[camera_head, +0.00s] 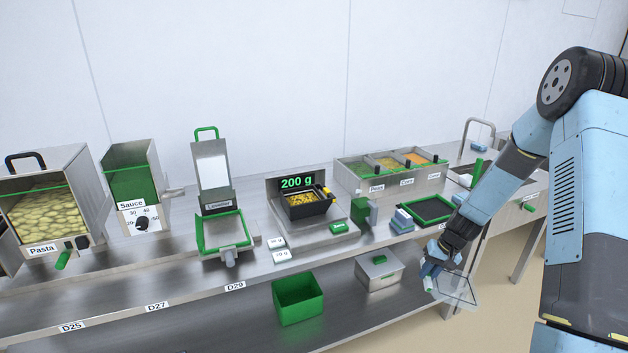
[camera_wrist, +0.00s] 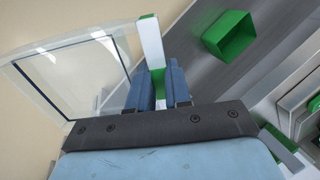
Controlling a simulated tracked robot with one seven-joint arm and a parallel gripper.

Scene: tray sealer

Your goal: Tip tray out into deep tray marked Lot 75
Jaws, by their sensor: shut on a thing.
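My gripper (camera_head: 430,276) is off the front of the bench at the right, shut on the white-and-green grip (camera_wrist: 152,45) of a clear, flat, framed thing. Its clear panel (camera_head: 458,290) hangs tilted below the gripper, and its pane (camera_wrist: 62,75) fills the left of the wrist view. I cannot tell whether it is a tray or a lid. A black tray (camera_head: 308,212) of yellow pasta sits on the scale (camera_head: 345,233), which reads 200 g. I see no readable Lot 75 mark in either view.
A green bin (camera_head: 298,298) and a lidded metal box (camera_head: 378,274) stand on the lower shelf. A green-rimmed black pad (camera_head: 433,209), topping bins (camera_head: 390,182), leveller (camera_head: 225,230), sauce dispenser (camera_head: 130,170) and pasta hopper (camera_head: 84,195) line the bench. Floor is open beyond its front edge.

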